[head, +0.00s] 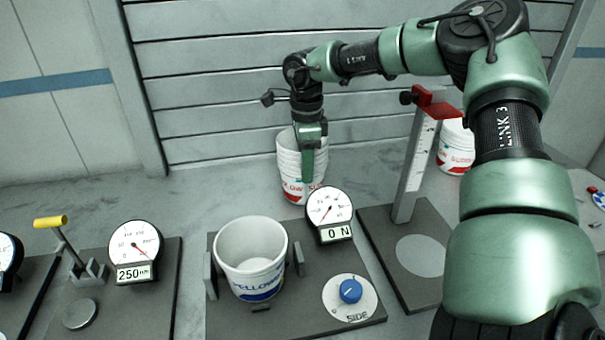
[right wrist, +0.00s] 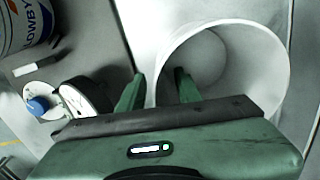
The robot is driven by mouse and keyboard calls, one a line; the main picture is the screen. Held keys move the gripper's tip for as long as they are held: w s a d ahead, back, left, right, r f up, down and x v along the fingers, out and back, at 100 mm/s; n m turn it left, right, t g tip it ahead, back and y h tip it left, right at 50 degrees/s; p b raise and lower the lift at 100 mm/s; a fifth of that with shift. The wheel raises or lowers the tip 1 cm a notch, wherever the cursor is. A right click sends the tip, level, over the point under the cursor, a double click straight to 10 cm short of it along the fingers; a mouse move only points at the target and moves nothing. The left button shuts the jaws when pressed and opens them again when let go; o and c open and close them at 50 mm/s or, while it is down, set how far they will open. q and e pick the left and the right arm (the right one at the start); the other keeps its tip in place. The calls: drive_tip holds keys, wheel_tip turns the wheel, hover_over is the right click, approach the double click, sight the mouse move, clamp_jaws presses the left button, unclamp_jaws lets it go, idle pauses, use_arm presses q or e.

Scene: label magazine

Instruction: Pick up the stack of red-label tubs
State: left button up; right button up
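The stack of white red-label tubs (head: 287,165) stands upright on the grey bench near the slatted back wall, several nested together. My right gripper (head: 309,168) reaches down over its right side, with a green finger in front of the stack. In the right wrist view, my right gripper (right wrist: 157,88) has its two fingers apart, one outside and one inside the round rim of the top tub (right wrist: 235,60). The tub wall runs between them; I cannot see firm contact. The top tub looks empty. My left gripper is not in view.
A blue-label tub (head: 250,275) sits on a dark fixture with a dial gauge (head: 329,206) and blue knob (head: 351,291), close in front of the stack. A post with a red head (head: 414,165) stands right. Another red-label tub (head: 456,150) is behind it. A yellow-handled lever (head: 50,221) is left.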

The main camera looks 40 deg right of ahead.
clamp_jaws()
idle(1.3)
